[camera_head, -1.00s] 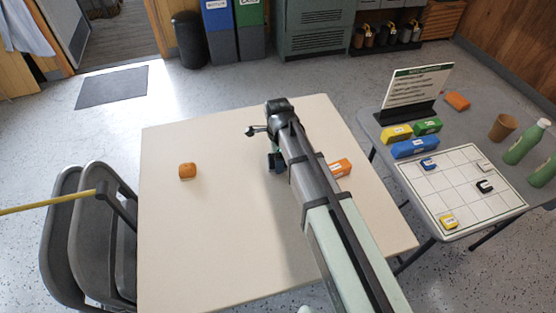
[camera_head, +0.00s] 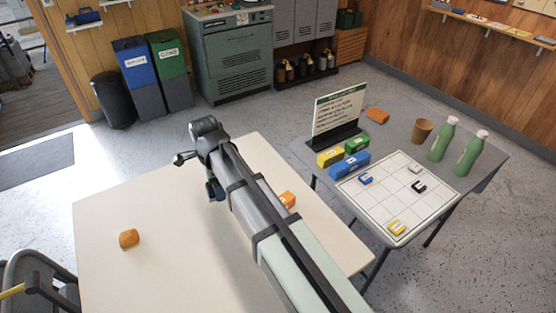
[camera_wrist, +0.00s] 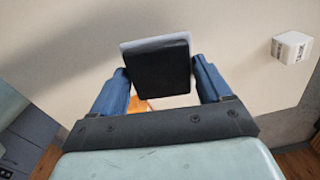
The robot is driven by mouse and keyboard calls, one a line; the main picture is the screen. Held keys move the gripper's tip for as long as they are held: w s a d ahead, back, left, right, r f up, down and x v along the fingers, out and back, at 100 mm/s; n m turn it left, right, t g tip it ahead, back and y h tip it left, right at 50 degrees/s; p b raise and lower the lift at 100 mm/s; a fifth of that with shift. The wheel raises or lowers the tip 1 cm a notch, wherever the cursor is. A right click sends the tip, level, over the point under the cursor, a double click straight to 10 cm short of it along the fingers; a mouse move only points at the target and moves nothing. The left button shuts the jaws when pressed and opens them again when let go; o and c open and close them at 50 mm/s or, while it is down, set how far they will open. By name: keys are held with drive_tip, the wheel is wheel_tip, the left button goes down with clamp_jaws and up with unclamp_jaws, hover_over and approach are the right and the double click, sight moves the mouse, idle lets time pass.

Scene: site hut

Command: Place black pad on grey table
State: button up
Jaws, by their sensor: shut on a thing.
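My gripper (camera_wrist: 160,66) is shut on a black pad (camera_wrist: 162,72), with a blue finger at each side of it. The pad has a pale grey far edge. In the head view my gripper (camera_head: 214,190) hangs over the cream table (camera_head: 120,200), and the arm hides the pad there. The cream table lies beneath the pad in the wrist view; I cannot tell the gap. The grey table (camera_head: 487,183) stands to the right, apart from my gripper.
The grey table holds a white grid board (camera_head: 385,205) with small blocks, a sign (camera_head: 338,112), coloured boxes (camera_head: 349,164), a brown cup (camera_head: 421,131) and green bottles (camera_head: 441,140). An orange lump (camera_head: 129,238), orange block (camera_head: 288,199) and white block (camera_wrist: 292,47) rest on the cream table.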

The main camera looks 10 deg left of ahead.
drive_tip(key=w+d+m, duration=0.2)
drive_tip(key=w+d, duration=0.7)
drive_tip(key=d, duration=0.1)
drive_tip(key=m, duration=1.4)
hover_over(390, 177)
drive_tip(key=shift+s+a+f, duration=0.1)
drive_tip(key=shift+s+f, duration=0.05)
drive_tip(key=shift+f, duration=4.65)
drive_tip(key=shift+f, duration=0.1)
drive_tip(key=o, duration=1)
wheel_tip(390, 177, up, 12)
drive_tip(key=shift+r, duration=0.1)
